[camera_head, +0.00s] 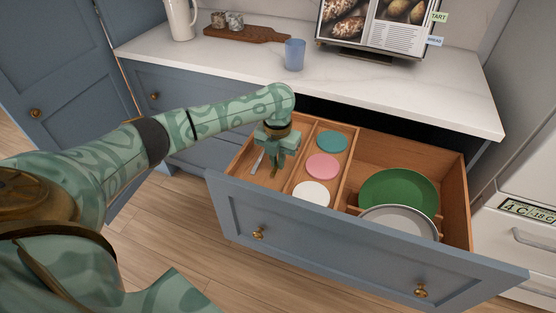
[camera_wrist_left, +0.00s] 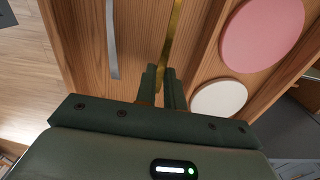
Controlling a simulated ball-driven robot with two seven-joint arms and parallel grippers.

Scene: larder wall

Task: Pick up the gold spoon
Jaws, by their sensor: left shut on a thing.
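The gold spoon (camera_wrist_left: 174,32) shows in the left wrist view as a narrow gold strip running up from between my left fingers. Its bowl is not clearly seen. My left gripper (camera_wrist_left: 162,80) is shut on the strip. In the head view my left gripper (camera_head: 276,153) points down into the left compartment of the open drawer (camera_head: 350,235), with a short gold piece (camera_head: 275,171) below its fingers. I cannot tell whether the spoon touches the drawer floor. My right gripper is not in view.
A silver utensil (camera_head: 257,163) lies left of the gripper. Teal, pink (camera_head: 322,166) and white discs fill the middle compartment. A green plate (camera_head: 399,189) and a grey plate (camera_head: 400,218) are on the right. The counter (camera_head: 400,95) overhangs behind, holding a blue cup (camera_head: 294,55).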

